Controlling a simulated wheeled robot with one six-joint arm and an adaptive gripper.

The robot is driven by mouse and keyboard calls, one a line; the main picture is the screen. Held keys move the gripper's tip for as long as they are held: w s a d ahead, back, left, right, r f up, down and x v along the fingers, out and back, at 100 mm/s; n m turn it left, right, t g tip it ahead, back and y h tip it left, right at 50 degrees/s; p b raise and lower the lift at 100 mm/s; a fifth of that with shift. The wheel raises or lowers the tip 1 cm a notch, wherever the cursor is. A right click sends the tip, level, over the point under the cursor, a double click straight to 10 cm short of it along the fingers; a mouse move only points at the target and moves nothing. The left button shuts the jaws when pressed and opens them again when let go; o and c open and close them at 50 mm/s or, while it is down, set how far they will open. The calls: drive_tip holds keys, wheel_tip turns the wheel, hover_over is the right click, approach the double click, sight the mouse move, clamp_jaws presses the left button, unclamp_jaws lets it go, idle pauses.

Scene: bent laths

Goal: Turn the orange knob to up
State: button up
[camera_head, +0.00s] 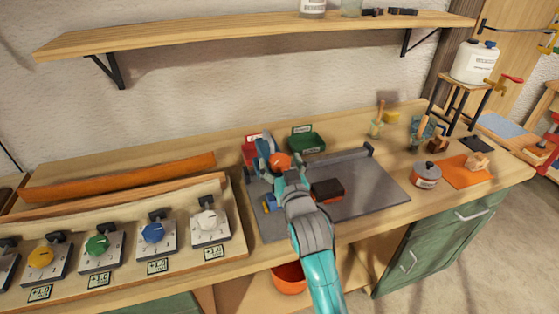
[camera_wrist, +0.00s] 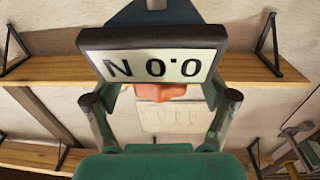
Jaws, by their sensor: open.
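A row of knobs on grey plates sits on a sloped wooden panel (camera_head: 130,271) at the left of the bench. The yellow-orange knob (camera_head: 40,257) is the nearest match to the orange knob; its pointing direction is too small to read. Right of it are a green knob (camera_head: 97,244), a blue knob (camera_head: 153,232) and a white knob (camera_head: 208,219). Another unit at the left edge is cut off. My gripper (camera_head: 264,146) is open, above the back of the grey mat, well right of the knobs. In the wrist view my gripper (camera_wrist: 160,105) frames an upside-down "0.0 N" display (camera_wrist: 155,66).
An orange bent lath (camera_head: 125,178) lies behind the panel. A shelf (camera_head: 250,35) hangs above the bench.

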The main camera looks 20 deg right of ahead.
drive_tip(key=shift+w, duration=0.5)
drive_tip(key=c, duration=1.2)
